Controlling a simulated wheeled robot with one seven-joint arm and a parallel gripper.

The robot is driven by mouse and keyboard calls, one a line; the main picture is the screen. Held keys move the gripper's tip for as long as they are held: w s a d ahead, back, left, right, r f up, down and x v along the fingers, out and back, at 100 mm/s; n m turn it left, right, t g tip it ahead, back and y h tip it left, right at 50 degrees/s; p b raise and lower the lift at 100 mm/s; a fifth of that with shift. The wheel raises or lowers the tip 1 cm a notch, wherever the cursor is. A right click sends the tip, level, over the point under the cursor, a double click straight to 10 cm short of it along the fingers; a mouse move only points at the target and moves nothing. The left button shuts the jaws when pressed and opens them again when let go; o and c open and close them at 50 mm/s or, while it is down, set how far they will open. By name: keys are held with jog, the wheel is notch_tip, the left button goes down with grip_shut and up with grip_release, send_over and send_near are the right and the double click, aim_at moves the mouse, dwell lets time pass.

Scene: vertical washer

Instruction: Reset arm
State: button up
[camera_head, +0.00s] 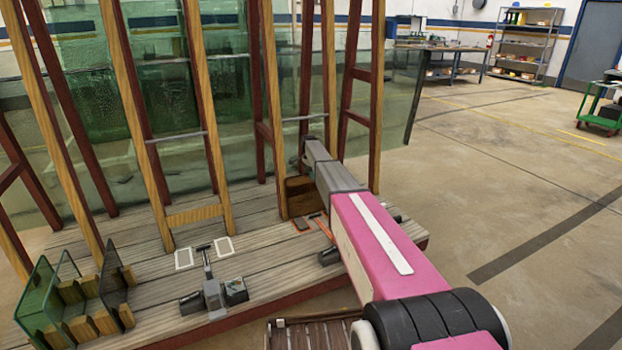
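My pink and grey arm (385,242) reaches from the lower right up toward the wooden frames in the middle of the head view. My gripper (303,162) is at its far end, close to a wooden upright and the glass behind it. The gripper is small, dark and partly hidden by the arm link, so its fingers cannot be made out. I cannot tell whether it touches the frame or holds anything.
Wooden frames (127,100) with greenish glass panes (165,75) stand on a plank platform (130,260). A small rack (75,305) is at lower left. A grey and black tool (212,292) lies on the planks. The floor (500,190) at right is clear.

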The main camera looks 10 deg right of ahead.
jog(key=r, duration=0.5)
jog(key=shift+w+a, duration=0.1)
jog(key=shift+w, duration=0.2)
jog(key=s+f+n, duration=0.1)
jog(key=s+n, duration=0.3)
jog(key=s, duration=1.5)
jog(key=s+f+n+t, duration=0.1)
jog(key=s+n, duration=0.4)
jog(key=s, duration=1.5)
jog(key=s+f+n, duration=0.2)
jog(key=s+n, duration=0.3)
jog(key=s, duration=1.4)
jog(key=shift+s+d+f, duration=0.25)
jog(key=shift+s+f, duration=0.05)
